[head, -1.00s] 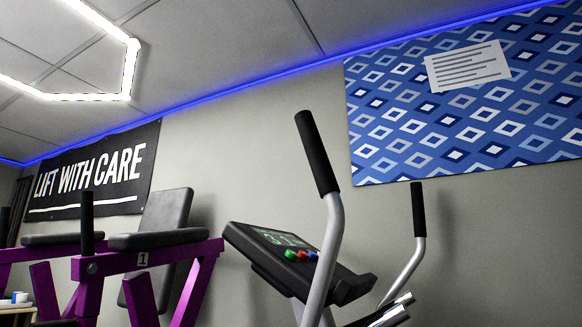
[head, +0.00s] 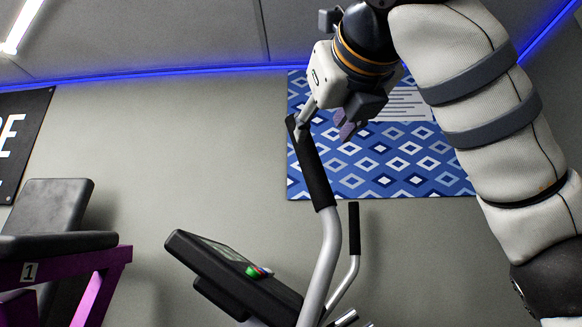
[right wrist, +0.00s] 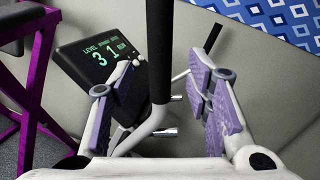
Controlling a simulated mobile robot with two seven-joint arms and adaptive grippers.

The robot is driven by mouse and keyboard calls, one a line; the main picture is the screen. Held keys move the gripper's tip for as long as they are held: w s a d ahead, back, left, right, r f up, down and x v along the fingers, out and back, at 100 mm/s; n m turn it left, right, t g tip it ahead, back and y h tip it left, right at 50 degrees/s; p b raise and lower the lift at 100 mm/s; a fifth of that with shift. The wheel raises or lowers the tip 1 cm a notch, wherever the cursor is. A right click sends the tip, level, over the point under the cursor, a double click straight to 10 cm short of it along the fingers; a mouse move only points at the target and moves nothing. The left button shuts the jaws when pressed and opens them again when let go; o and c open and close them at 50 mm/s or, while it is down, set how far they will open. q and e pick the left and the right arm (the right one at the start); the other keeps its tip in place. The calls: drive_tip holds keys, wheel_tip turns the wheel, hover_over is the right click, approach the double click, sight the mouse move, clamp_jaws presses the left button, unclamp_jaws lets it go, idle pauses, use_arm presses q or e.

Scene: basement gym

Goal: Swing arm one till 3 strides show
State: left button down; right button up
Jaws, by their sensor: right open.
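The elliptical machine has two swing arms with black grips; I see no number on either. The nearer arm's grip (head: 314,168) stands tilted, and the farther arm's grip (head: 354,229) is lower and behind it. My right gripper (head: 324,128) is open at the top of the nearer grip. In the right wrist view the nearer grip (right wrist: 159,45) runs between the two purple finger pads, apart from both. My left gripper is out of view.
A purple bench frame (head: 100,285) with a black pad (head: 50,205) and a plate marked 1 stands at the left. A blue patterned wall panel (head: 395,165) hangs behind the arms. The air between bench and console is clear.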

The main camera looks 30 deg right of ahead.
sight(311, 154)
drive_tip(key=x, duration=1.1)
drive_tip(key=shift+w+d+f, duration=0.1)
drive_tip(key=shift+w+f, duration=0.1)
drive_tip(key=shift+w, duration=0.05)
drive_tip(key=shift+c, duration=0.5)
clamp_jaws()
